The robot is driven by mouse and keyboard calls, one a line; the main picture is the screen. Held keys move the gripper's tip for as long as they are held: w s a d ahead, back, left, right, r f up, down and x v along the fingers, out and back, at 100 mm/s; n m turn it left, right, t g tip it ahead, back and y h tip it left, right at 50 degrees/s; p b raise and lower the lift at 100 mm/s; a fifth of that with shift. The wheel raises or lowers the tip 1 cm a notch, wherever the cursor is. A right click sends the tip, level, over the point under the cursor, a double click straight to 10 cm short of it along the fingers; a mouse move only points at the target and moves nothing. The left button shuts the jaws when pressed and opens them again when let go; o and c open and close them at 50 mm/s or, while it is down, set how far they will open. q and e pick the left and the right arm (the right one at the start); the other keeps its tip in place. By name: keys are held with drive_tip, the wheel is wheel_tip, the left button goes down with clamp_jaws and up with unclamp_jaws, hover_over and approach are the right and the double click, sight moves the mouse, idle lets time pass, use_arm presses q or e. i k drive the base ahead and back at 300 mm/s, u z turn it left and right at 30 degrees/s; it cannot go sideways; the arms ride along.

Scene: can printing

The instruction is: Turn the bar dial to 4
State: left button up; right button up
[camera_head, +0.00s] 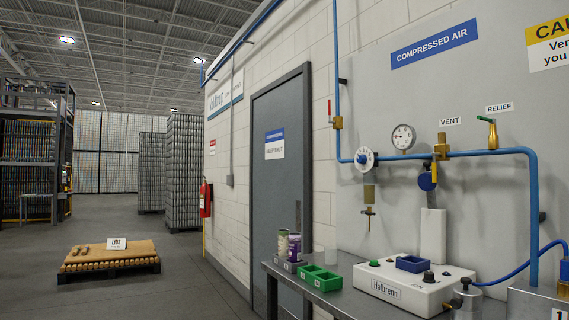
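A round white dial (364,158) with a blue centre sits on the blue compressed-air pipe on the wall, on the right side of the view. Its marks are too small to read. A round pressure gauge (403,137) with a white face stands above the pipe, to the right of the dial; its reading is too small to tell. Neither of my grippers is in view.
A metal bench (323,296) stands below the pipe, holding a white "Halbrenn" box (411,283), a green tray (321,277) and cans. Open floor lies left.

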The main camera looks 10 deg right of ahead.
sight(362, 159)
drive_tip(key=u, duration=0.65)
drive_tip(key=i, duration=1.85)
drive_tip(key=z, duration=0.9)
